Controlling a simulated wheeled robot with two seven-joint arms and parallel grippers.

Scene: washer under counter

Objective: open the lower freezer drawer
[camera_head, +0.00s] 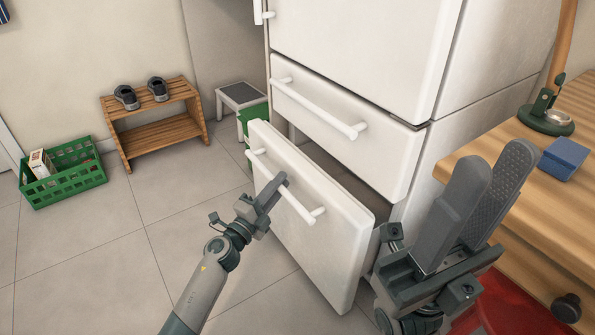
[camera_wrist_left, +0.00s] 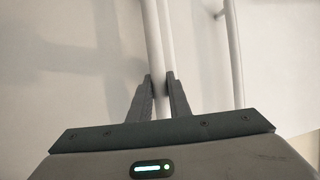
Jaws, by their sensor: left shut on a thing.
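The lower freezer drawer (camera_head: 318,228) is white and stands pulled out from the fridge body, with a dark gap behind its front. Its bar handle (camera_head: 299,205) runs across the upper part of the front. My left gripper (camera_head: 277,187) is at this handle. In the left wrist view its fingers (camera_wrist_left: 161,84) are shut on the handle bar (camera_wrist_left: 154,45), one on each side. My right gripper (camera_head: 494,163) is raised at the lower right, its fingers apart and empty, with the textured inner pad of one showing.
The drawer above (camera_head: 350,125) is closed. A wooden counter (camera_head: 480,145) with a blue box (camera_head: 563,158) and a lamp base (camera_head: 546,120) is at right. A green crate (camera_head: 65,180), shoe rack (camera_head: 160,130) and step stool (camera_head: 240,97) stand at left. Floor between is clear.

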